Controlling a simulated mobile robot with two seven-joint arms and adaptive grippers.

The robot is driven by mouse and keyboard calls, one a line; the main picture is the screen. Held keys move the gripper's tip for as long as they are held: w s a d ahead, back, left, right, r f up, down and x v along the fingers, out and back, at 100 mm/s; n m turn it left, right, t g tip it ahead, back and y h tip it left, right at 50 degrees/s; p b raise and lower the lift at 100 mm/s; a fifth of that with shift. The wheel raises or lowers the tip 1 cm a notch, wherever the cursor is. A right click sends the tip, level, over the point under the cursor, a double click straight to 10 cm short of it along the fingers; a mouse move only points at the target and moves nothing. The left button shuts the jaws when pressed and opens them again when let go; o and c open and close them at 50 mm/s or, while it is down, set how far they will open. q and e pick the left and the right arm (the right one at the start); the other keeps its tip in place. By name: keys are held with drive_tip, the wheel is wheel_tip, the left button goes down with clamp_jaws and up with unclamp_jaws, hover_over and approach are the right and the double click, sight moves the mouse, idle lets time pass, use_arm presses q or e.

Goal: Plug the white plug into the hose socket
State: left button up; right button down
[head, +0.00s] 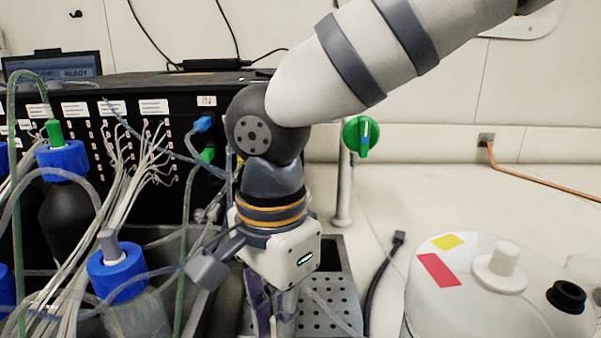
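My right arm comes in from the top right, and its gripper (272,318) points down over the perforated tray. The fingers are cut off by the bottom edge. Something pale shows beside them, but I cannot tell whether it is held. I cannot pick out the white plug with certainty. A translucent hose (332,310) runs from beside the fingers to the lower right. A hose socket is not clearly identifiable; a blue connector (203,124) and a green connector (208,154) sit on the black box's right side, with hoses attached. My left gripper is not in view.
The black box (240,95) with many thin tubes stands at the back left. Blue-capped bottles (117,270) crowd the left front. The perforated tray (345,285) lies below my gripper. A white round vessel (450,300) stands right; bench behind it is clear.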

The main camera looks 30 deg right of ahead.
drive_tip(key=shift+f, duration=0.5)
drive_tip(key=c, duration=1.6)
unclamp_jaws()
wheel_tip(320, 180, up, 12)
